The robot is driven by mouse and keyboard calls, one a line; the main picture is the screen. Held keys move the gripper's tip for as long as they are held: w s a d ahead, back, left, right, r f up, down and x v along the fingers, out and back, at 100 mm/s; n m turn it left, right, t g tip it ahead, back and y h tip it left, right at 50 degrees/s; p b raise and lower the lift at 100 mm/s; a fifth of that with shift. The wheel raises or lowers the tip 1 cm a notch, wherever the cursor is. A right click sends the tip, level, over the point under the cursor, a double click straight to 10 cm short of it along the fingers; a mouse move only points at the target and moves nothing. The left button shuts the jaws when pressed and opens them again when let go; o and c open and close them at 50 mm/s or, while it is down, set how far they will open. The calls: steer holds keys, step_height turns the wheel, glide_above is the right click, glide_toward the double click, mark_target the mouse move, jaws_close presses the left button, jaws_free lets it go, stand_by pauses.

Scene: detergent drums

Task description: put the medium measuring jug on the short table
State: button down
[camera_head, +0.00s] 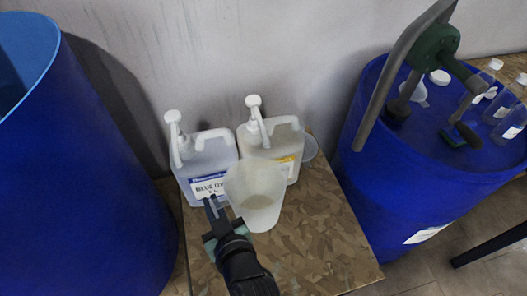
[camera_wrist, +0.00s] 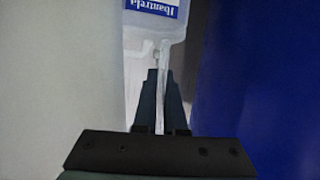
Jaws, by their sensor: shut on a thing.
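The measuring jug (camera_head: 258,200), translucent and pale, is upright over the short table (camera_head: 325,245), which has a brown patchwork top. My gripper (camera_head: 213,207) is at the jug's left side in the head view. In the wrist view, my gripper (camera_wrist: 160,85) is shut on a thin pale strip that appears to be the jug's handle. I cannot tell whether the jug's base touches the table. The jug hides part of the bottles behind it.
Two pump bottles, one with a blue label (camera_head: 205,165) and one with a yellow label (camera_head: 285,140), stand behind the jug against the wall. Blue drums stand left (camera_head: 75,170) and right (camera_head: 400,185). The table's front right is clear.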

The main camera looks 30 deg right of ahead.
steer(key=w+d+f+m+h+b, duration=0.1)
steer(key=w+d+f+b, duration=0.1)
steer(key=d+f+b, duration=0.45)
steer(key=w+d+f+m+h+b, duration=0.1)
steer(key=w+d+f+h+b, duration=0.2)
steer(key=f+b, duration=0.65)
steer(key=shift+m+y, duration=0.3)
steer(key=shift+y, duration=0.4)
steer(key=f+b, duration=0.2)
steer(key=f, duration=0.1)
steer(key=d+f+b, duration=0.1)
steer(key=f+b, duration=0.2)
steer(key=f, duration=0.1)
steer(key=shift+s+d+f, duration=0.15)
steer(key=shift+s+d, duration=0.05)
steer(key=shift+f+b, duration=0.1)
steer(key=shift+b, duration=0.2)
steer(key=shift+f, duration=0.15)
steer(key=c, duration=1)
jaws_free()
steer(key=shift+r, duration=0.2)
steer(key=p+v, duration=0.2)
steer(key=v, duration=1)
steer(key=shift+r, duration=0.2)
